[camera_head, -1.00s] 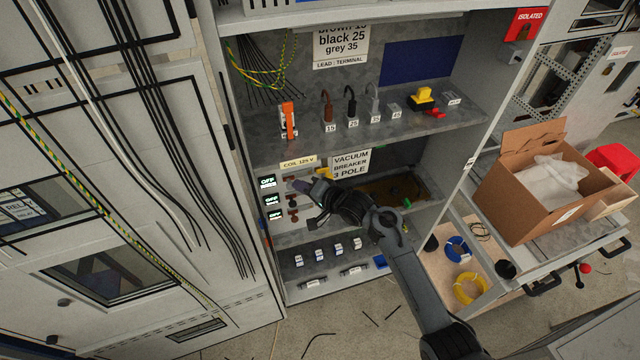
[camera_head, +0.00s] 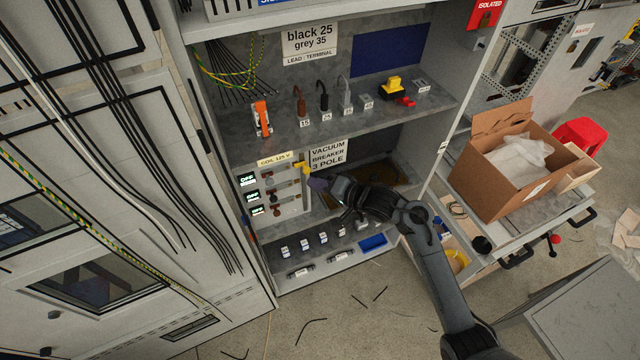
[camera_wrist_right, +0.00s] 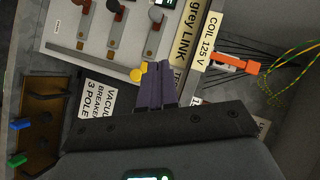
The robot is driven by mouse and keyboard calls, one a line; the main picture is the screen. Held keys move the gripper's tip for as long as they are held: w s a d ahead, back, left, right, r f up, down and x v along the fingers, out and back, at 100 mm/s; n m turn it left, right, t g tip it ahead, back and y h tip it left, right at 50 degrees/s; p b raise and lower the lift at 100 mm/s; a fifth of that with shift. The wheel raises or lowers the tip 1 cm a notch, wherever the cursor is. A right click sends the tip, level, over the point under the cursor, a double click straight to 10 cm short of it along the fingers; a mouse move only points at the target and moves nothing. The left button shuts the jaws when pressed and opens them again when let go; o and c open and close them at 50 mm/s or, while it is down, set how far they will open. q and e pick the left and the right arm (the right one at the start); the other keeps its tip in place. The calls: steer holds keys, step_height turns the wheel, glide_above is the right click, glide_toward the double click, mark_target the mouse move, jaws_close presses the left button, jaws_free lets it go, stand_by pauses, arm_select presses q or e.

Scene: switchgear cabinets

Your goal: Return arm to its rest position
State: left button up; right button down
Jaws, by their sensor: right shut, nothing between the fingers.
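My right arm (camera_head: 430,240) reaches in from the lower right to the middle compartment of the open cabinet. Its gripper (camera_head: 318,184) has purple fingers and stands in front of the "VACUUM BREAKER 3 POLE" label area, just right of the small switch panel (camera_head: 272,197). In the right wrist view the two fingers (camera_wrist_right: 155,85) lie together with nothing between them. A yellow-tipped part (camera_wrist_right: 138,74) shows right by the fingertips; whether they touch I cannot tell. In the head view a yellow handle (camera_head: 302,167) sits at the panel's upper right. My left gripper is not in view.
The shelf above (camera_head: 340,110) holds an orange part, several numbered lugs and a yellow block. Small labelled parts and a blue tray (camera_head: 373,243) lie on the bottom shelf. A cardboard box (camera_head: 510,170) stands on a cart at right. Floor in front shows loose wire scraps.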

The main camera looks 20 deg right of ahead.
steer(key=shift+s+d+r, duration=0.15)
steer(key=shift+s+d, duration=0.1)
steer(key=shift+s, duration=0.05)
